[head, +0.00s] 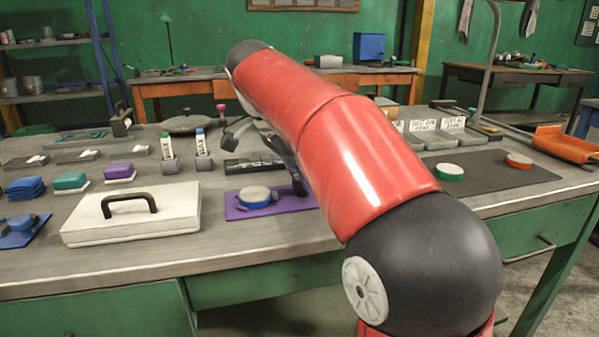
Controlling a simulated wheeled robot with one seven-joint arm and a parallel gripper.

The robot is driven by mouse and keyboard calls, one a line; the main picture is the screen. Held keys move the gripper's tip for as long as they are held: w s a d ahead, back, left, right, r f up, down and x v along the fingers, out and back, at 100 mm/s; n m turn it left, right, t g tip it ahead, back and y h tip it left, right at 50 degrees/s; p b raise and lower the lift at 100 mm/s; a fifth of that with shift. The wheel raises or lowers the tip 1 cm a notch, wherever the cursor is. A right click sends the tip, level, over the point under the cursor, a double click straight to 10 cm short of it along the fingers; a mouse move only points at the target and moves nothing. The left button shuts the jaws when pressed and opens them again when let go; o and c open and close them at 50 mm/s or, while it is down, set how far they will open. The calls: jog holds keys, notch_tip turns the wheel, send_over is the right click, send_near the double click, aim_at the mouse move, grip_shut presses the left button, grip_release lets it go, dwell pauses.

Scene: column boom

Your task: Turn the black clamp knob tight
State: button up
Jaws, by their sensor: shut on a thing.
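My red and black arm rises from the lower right and reaches far over the bench, covering its middle. My gripper does not show; it is hidden behind the arm. A dark stand (291,165) leans at the arm's left edge beside the purple mat (240,212), mostly covered by the arm. A small dark angled head (236,131) hangs to its left above the bench; whether it joins the stand is unclear. I cannot make out the black clamp knob. A blue-ringed disc (256,198) with a pale top sits on the purple mat.
A white case (133,216) with a black handle stands left of the mat. Green (450,172) and orange (519,160) discs lie on a dark mat (490,178) at right. Labelled grey trays (438,138) stand behind it. The bench's front strip at left is clear.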

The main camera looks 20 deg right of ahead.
jog(key=o, duration=1)
jog(key=v, duration=0.7)
jog(key=shift+r, duration=0.35)
jog(key=shift+a, duration=0.15)
